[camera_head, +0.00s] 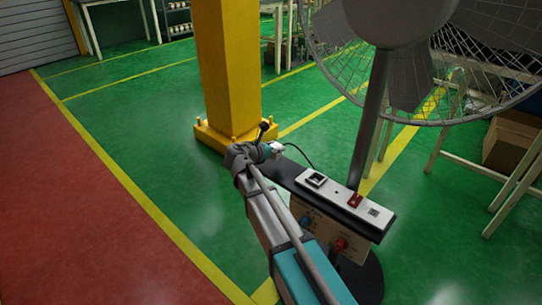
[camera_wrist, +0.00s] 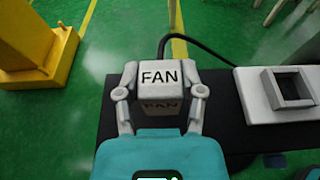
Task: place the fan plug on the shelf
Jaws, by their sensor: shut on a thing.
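The fan plug (camera_wrist: 160,76) is a pale block marked FAN, seen in the wrist view between the two fingers of my gripper (camera_wrist: 160,92). The fingers are shut on its sides. In the head view my gripper (camera_head: 277,151) is at the far left end of the black shelf (camera_head: 287,173), with the plug mostly hidden. In the wrist view the plug is over the shelf's far edge (camera_wrist: 222,103); I cannot tell whether it touches the surface. A black cable (camera_wrist: 200,48) runs from the plug to the right.
A white panel (camera_head: 334,190) with a square socket (camera_head: 315,180) and a red switch (camera_head: 355,201) lies on the shelf, right of the plug. A large fan (camera_head: 372,120) on a pole stands behind. A yellow pillar (camera_head: 228,70) stands at the back left.

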